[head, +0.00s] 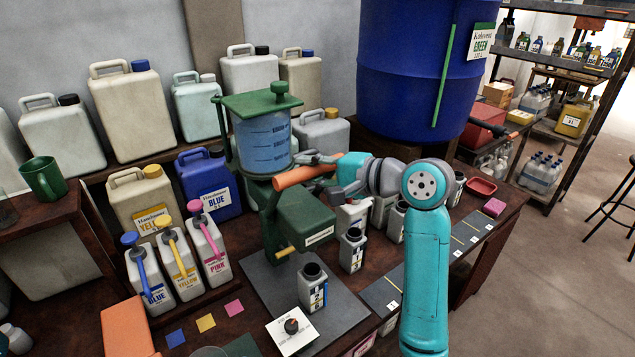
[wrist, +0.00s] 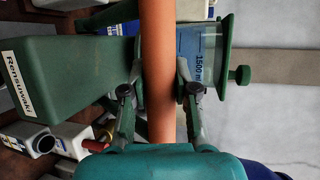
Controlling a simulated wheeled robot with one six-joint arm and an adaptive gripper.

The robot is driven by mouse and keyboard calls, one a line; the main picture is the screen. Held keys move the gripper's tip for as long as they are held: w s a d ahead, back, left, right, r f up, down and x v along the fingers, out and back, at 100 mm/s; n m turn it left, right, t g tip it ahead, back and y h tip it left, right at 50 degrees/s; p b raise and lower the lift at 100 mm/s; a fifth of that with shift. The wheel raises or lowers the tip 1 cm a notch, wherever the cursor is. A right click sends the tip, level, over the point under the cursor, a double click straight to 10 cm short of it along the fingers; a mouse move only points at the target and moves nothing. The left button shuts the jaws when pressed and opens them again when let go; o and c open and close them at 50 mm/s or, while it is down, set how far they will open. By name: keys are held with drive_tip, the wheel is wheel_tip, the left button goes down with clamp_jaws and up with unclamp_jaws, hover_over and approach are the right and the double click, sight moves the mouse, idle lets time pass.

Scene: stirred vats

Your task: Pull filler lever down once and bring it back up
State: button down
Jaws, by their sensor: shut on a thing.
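The filler (head: 290,215) is a green machine with a clear tank (head: 262,143) of blue liquid on top, marked with level lines. Its lever has an orange handle (head: 303,176), which stands out to the right at about the height of the tank's base, tilted slightly up. My gripper (head: 322,163) is at the handle. In the wrist view the orange handle (wrist: 157,70) runs between the two fingers, which close on it from both sides. A white bottle with a dark open neck (head: 312,287) stands on the grey mat under the filler's green body.
Blue, yellow and pink bottles (head: 178,262) stand to the left of the filler. Small open bottles (head: 352,249) stand to its right. A big blue drum (head: 410,70) is behind my arm.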

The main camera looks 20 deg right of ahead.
drive_tip(key=shift+w+a+r, duration=0.15)
drive_tip(key=shift+w+r, duration=0.2)
drive_tip(key=shift+w, duration=0.1)
drive_tip(key=c, duration=0.9)
unclamp_jaws()
drive_tip(key=shift+o, duration=0.2)
drive_tip(key=v, duration=1.2)
drive_tip(key=shift+f, duration=0.1)
